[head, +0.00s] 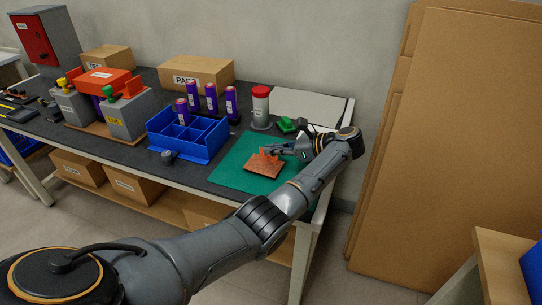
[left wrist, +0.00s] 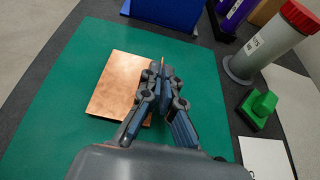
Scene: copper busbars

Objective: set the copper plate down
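The copper plate (head: 263,169) is flat and level on or just above the green mat (head: 228,172); I cannot tell if there is a small gap. An upright copper part stands above it at my left gripper (head: 268,150). In the left wrist view the plate (left wrist: 115,80) lies to the left of my left gripper (left wrist: 162,70), which hides its right side. The fingers are close together, with a thin copper edge between their tips. That edge appears to belong to the plate, but the join is hidden. My right gripper is not in view.
A blue divided bin (head: 188,136) stands left of the mat, with several purple cylinders (head: 211,98) behind it. A grey bottle with a red cap (head: 261,107) and a green block (head: 288,125) stand behind the mat. The mat's front left is clear.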

